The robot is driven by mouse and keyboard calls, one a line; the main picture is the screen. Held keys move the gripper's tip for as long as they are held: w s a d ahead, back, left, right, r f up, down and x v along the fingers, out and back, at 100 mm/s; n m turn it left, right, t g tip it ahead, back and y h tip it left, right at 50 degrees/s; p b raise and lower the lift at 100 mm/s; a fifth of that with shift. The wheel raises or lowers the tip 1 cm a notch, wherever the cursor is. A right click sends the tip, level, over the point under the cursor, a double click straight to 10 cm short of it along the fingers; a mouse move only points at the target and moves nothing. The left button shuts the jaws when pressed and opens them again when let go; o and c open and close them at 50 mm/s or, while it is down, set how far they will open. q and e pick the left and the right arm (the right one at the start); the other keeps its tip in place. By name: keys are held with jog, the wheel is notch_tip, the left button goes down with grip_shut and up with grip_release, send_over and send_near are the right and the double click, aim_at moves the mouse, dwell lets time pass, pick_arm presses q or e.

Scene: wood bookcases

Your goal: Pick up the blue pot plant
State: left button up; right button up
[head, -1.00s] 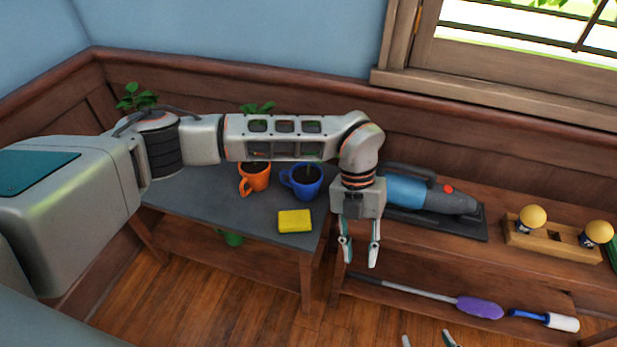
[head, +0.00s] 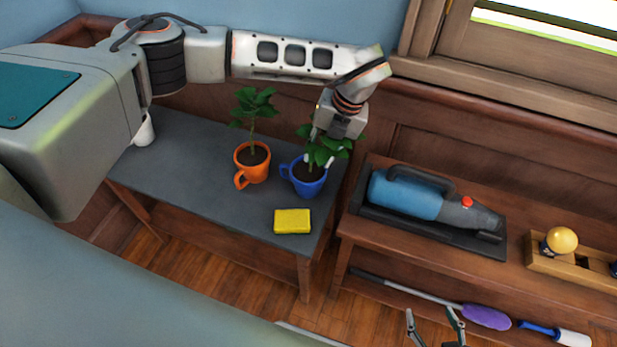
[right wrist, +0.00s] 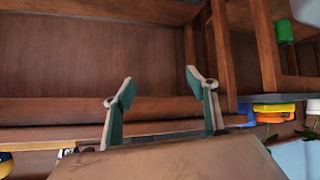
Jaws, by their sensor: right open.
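The blue pot plant stands upright on the grey-topped table (head: 180,160); its blue pot (head: 308,184) has a handle on the left and green leaves above. My left gripper (head: 324,148) points down among these leaves, above the pot. The leaves partly hide its fingers, so I cannot tell their opening or whether they touch the plant. My right gripper (head: 435,322) is low at the bottom of the head view, away from the pot, with fingers apart and empty. Its open fingers also show in the right wrist view (right wrist: 160,95), facing wooden shelving.
An orange pot plant (head: 252,164) stands left of the blue one, and a yellow sponge (head: 292,221) lies in front. A white mug (head: 144,130) is near my left arm. A handheld vacuum (head: 430,205) is on the right bench, with a purple duster (head: 486,317) below.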

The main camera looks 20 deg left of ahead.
aim_at(310, 173)
pick_arm(q)
jog(key=x, duration=0.3)
jog(key=shift+f, duration=0.25)
jog(key=shift+w, duration=0.1)
grip_shut()
jog(key=shift+r, duration=0.1)
pick_arm(e)
jog(key=shift+w+d+r, duration=0.1)
jog(key=shift+w+d, duration=0.1)
jog(key=shift+w, duration=0.3)
pick_arm(q)
jog(key=shift+r, duration=0.15)
